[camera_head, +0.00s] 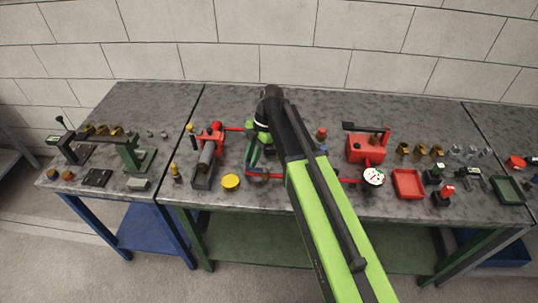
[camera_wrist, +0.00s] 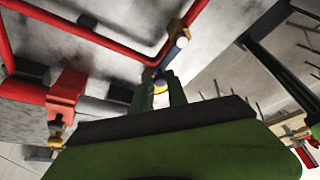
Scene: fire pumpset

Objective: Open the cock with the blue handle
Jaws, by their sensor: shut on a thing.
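The blue handle (camera_wrist: 169,54) shows in the wrist view as a short blue bar below a brass-coloured cock (camera_wrist: 178,29) on a red pipe (camera_wrist: 120,45). My gripper (camera_wrist: 160,84) has its two green fingers shut on the blue handle, with a small yellowish part between the fingertips. The fingers hide the handle's lower end. In the head view my arm reaches over the bench and covers the middle of the pipework, so the cock and the grip cannot be made out there.
A red pump box (camera_head: 367,148), a pressure gauge (camera_head: 373,176) and a red tray (camera_head: 408,184) stand right of my arm. A block wall rises behind the bench.

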